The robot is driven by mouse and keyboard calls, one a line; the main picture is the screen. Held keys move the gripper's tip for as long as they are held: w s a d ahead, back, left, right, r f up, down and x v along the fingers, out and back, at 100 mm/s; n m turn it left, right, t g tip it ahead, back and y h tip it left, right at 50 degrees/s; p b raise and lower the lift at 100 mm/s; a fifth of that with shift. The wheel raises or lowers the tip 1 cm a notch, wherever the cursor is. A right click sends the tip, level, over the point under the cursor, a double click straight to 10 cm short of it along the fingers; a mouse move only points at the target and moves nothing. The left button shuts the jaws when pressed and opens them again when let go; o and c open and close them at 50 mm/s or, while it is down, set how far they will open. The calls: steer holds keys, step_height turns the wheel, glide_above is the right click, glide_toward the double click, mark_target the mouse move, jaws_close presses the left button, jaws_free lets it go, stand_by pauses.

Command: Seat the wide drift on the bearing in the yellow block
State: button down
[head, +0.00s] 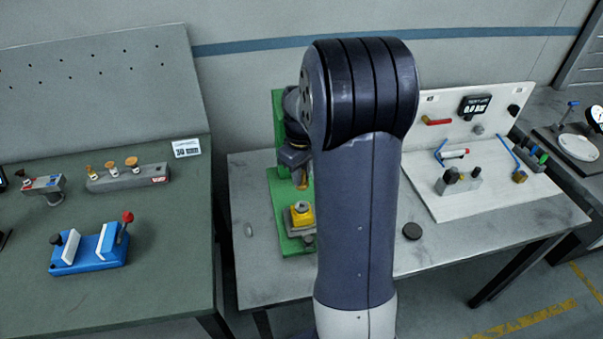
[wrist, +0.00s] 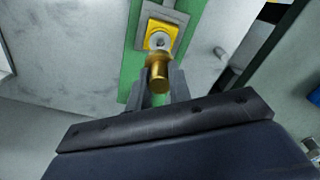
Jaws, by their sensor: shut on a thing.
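The yellow block (head: 301,215) sits on a grey base on the green stand at the table's left part. In the wrist view the yellow block (wrist: 160,34) shows a round metal bearing (wrist: 159,41) in its top. My gripper (head: 302,180) points down above the block. It is shut on a brass-coloured drift (wrist: 158,72), which also shows in the head view (head: 303,182). The drift is apart from the block in the head view. In the wrist view its end overlaps the near edge of the block. My arm hides part of the stand's right side.
The green stand (head: 279,130) has an upright back plate close to my gripper. A grey rack (head: 128,178) with several brass-topped pieces and a blue vise (head: 90,250) are on the left bench.

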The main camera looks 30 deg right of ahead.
steer(key=shift+f+b, duration=2.05)
steer(key=shift+f, duration=0.9)
steer(key=shift+f+b, duration=0.8)
steer(key=shift+f, duration=0.45)
steer(key=c, duration=1.2)
jaws_free()
steer(key=shift+r, duration=0.1)
step_height(320, 180, up, 11)
steer(key=shift+f+b, duration=0.15)
steer(key=shift+b, duration=0.3)
step_height(320, 180, down, 10)
steer(key=shift+f+p, duration=0.2)
steer(key=shift+p, duration=0.3)
steer(key=shift+r+p, duration=0.35)
steer(key=shift+p, duration=0.05)
